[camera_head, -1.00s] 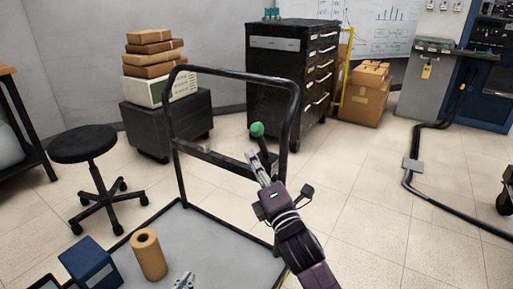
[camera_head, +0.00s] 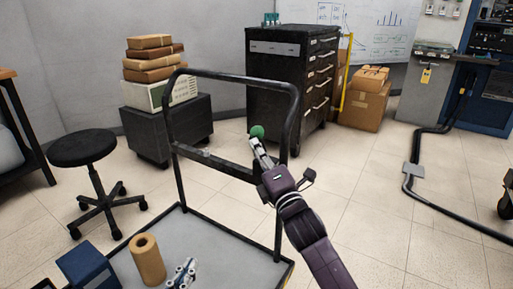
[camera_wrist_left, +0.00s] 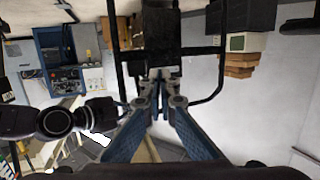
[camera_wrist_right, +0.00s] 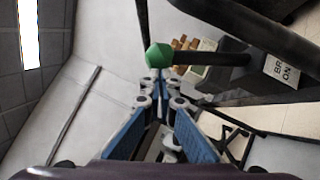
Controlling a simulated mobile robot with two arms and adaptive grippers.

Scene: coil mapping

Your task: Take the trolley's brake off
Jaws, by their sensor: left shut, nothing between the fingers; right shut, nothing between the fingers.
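The trolley has a black tubular push handle (camera_head: 232,75) and a grey deck (camera_head: 215,240). Its brake lever has a green knob (camera_head: 257,131), beside the handle's right post. My right gripper (camera_head: 262,148) is shut and empty, with its fingertips at or just below the knob; contact is unclear. In the right wrist view the knob (camera_wrist_right: 158,54) is just beyond the fingertips, its dark stem (camera_wrist_right: 205,58) running right. A partly cut label (camera_wrist_right: 285,68) reads "BR" and "ON". My left gripper (camera_head: 186,268) is shut and empty, low over the deck.
A cardboard-coloured tube (camera_head: 148,260) and a blue box (camera_head: 90,264) are on the deck. A black stool (camera_head: 83,150) stands left. A dark drawer cabinet (camera_head: 285,75) and stacked boxes are behind. A floor cable (camera_head: 412,170) runs along the right, with open floor before it.

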